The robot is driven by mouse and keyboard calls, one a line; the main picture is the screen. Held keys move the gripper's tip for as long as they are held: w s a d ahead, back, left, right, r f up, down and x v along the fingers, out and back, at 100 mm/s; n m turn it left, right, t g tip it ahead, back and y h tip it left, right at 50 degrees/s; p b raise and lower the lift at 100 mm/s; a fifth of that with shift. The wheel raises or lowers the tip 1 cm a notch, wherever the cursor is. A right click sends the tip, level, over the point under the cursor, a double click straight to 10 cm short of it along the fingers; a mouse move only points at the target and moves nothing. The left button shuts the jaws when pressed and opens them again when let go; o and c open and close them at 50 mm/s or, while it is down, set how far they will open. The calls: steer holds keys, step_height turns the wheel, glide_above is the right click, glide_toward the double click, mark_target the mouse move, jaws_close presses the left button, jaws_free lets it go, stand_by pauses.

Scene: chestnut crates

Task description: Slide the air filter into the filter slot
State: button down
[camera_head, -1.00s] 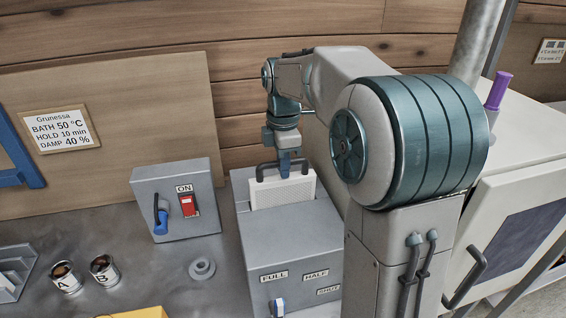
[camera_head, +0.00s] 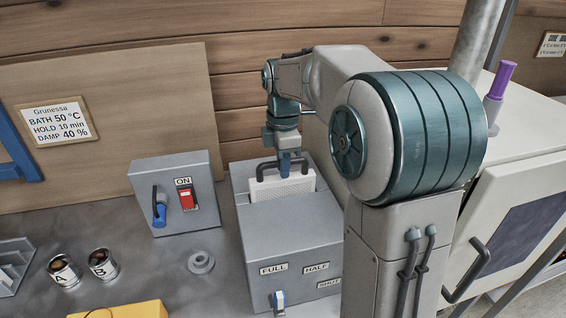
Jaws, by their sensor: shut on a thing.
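The air filter is a white, finely dotted panel (camera_head: 283,187) with a dark grey handle along its top. It stands upright in the slot on top of the grey filter box (camera_head: 290,230), with its upper part and handle showing above the box top. Its lower part is hidden inside the box. My gripper (camera_head: 285,165) points down from above and is shut on the middle of the filter's handle. The fingers cover part of the handle.
A grey switch box (camera_head: 168,170) with a blue lever and red switch stands left. Labelled cups A (camera_head: 63,270) and B (camera_head: 102,264), a grey ring (camera_head: 201,262) and a yellow object (camera_head: 128,311) lie nearby. A pale cabinet (camera_head: 490,210) is at right.

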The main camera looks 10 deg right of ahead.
steer(key=shift+f+b, duration=1.4)
steer(key=shift+f, duration=0.85)
steer(key=c, duration=1.3)
jaws_free()
steer(key=shift+r, duration=0.1)
step_height(320, 180, up, 14)
steer(key=shift+f+p, duration=0.1)
steer(key=shift+p, duration=0.3)
steer(key=shift+a, duration=0.1)
